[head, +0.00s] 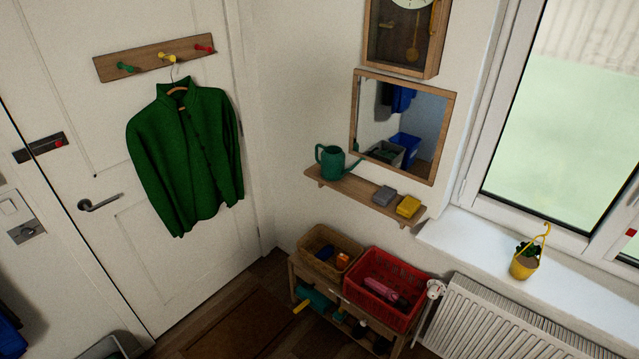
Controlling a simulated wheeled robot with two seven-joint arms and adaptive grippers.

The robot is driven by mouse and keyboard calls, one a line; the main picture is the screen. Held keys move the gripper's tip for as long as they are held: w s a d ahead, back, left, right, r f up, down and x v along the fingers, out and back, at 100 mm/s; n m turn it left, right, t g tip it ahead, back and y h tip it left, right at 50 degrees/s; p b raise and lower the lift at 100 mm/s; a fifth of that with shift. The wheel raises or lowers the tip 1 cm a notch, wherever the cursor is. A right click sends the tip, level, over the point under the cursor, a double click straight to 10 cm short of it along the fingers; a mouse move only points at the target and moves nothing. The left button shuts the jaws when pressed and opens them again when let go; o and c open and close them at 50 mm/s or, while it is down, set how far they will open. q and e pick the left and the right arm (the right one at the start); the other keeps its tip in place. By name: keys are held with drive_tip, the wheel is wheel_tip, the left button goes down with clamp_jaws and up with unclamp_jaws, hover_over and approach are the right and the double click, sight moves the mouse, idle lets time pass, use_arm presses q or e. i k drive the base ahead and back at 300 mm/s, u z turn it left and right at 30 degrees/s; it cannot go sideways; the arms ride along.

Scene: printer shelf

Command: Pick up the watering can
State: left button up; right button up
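The watering can (331,163) is dark green with a handle on its left side and a spout that points right. It stands upright at the left end of a narrow wooden wall shelf (362,191), below a wood-framed mirror. Nothing is touching it except the shelf under it. Neither of my grippers shows in the head view.
On the same shelf lie a grey block-like item (384,196) and a yellow one (408,207). Below stands a low rack with a wicker basket (318,238) and a red crate (388,262). A radiator (490,318) and a windowsill with a yellow pot (524,265) are right.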

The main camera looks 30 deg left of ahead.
sight(333, 162)
drive_tip(key=z, duration=1.35)
drive_tip(key=k, duration=0.1)
drive_tip(key=u, duration=2.6)
drive_tip(key=i, duration=1.45)
drive_tip(key=z, duration=0.85)
drive_tip(key=i, duration=0.6)
drive_tip(key=z, duration=0.7)
